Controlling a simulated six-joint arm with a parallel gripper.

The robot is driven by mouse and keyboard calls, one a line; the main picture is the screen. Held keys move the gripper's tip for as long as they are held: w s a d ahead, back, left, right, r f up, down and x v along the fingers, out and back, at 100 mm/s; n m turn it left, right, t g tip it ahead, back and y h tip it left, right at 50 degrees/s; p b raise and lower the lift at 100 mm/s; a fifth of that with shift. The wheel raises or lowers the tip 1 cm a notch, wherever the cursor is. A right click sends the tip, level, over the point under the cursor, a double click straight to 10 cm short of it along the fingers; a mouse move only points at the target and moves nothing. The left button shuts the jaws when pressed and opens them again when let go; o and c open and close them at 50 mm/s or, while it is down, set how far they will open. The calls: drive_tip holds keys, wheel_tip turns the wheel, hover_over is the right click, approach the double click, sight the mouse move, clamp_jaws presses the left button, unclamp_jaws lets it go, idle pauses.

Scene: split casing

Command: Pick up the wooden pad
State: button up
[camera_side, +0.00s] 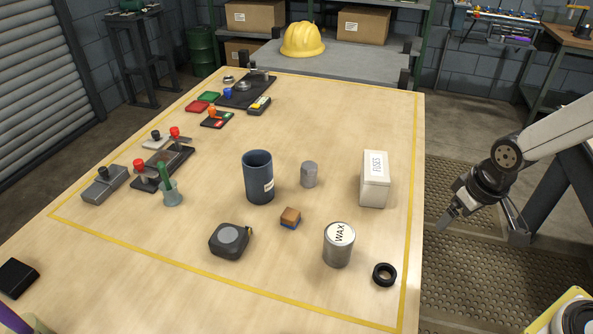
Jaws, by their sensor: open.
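The wooden pad is a small block (291,216) with a brown wooden top and a blue lower layer. It lies on the table near the middle front, between the tape measure and the wax can. My gripper (444,222) is at the right, off the table's right edge, pointing down and to the left. It is open and empty, well apart from the pad.
Around the pad stand a wax can (338,245), a tape measure (229,241), a dark blue cup (258,178), a grey cylinder (309,174) and a white fuses box (375,180). A black ring (384,274) lies at front right. Switch parts (158,167) lie left.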

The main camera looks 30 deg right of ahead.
drive_tip(key=shift+r, duration=0.1)
drive_tip(key=shift+w+v, duration=0.55)
drive_tip(key=shift+v, duration=1.8)
drive_tip(key=w+a+n+h, duration=0.7)
drive_tip(key=w+a+n, duration=0.65)
drive_tip(key=n, duration=0.35)
drive_tip(key=w+a+n+t+h, duration=0.2)
drive_tip(key=a+n+t, duration=0.15)
drive_tip(key=a, duration=0.45)
drive_tip(key=w+a+n+t+h, duration=0.25)
drive_tip(key=a+n, duration=0.25)
drive_tip(key=a, duration=0.3)
approach(290, 215)
drive_tip(key=w+d, duration=0.2)
drive_tip(key=shift+w+d+y, duration=0.1)
drive_tip(key=shift+d+y, duration=0.2)
drive_tip(key=shift+y, duration=0.05)
drive_tip(key=shift+f, duration=0.45)
drive_tip(key=shift+x, duration=3.9)
